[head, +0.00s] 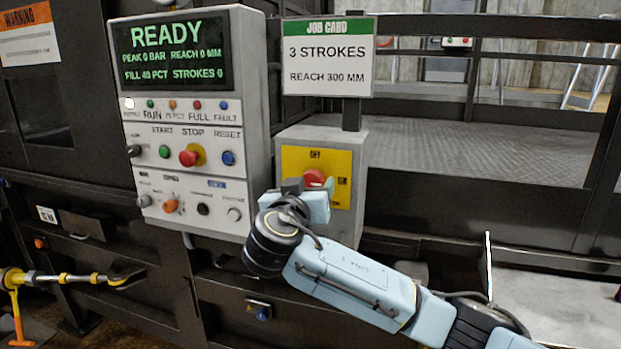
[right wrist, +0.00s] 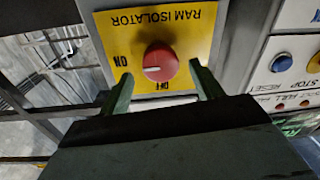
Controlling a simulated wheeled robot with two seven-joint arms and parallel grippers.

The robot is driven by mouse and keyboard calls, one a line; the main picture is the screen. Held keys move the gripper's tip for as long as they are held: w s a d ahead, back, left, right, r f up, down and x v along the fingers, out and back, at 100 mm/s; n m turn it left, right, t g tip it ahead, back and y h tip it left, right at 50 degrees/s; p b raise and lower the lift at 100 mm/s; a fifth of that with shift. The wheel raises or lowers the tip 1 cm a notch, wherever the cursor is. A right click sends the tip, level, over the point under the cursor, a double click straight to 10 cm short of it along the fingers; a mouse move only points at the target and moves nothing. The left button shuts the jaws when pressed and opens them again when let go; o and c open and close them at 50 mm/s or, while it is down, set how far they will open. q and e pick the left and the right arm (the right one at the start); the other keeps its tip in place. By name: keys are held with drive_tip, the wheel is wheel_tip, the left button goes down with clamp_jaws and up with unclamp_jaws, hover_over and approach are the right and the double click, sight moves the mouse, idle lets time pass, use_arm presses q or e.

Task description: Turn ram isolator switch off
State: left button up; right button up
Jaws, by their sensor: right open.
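The ram isolator switch is a red round knob (head: 314,178) on a yellow plate (head: 343,161) on a grey box, with OFF at the top and ON at the right. In the right wrist view the plate is upside down, and the white mark on the knob (right wrist: 160,63) points toward ON. My right gripper (head: 311,185) is in front of the plate and hides part of it. Its two fingers are apart, one to each side of the knob in the right wrist view (right wrist: 161,72). I cannot tell whether they touch it. My left gripper is not in view.
A control panel (head: 190,120) with a READY screen, buttons and knobs stands just left of the switch box. A job card (head: 329,57) is above the box. Dark rails (head: 480,60) and a metal floor lie at the right. A yellow and black tool (head: 70,278) is at the left.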

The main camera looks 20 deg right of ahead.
sight(313, 181)
drive_tip(key=shift+x, duration=1.2)
drive_tip(key=c, duration=1)
drive_tip(key=shift+f, duration=0.1)
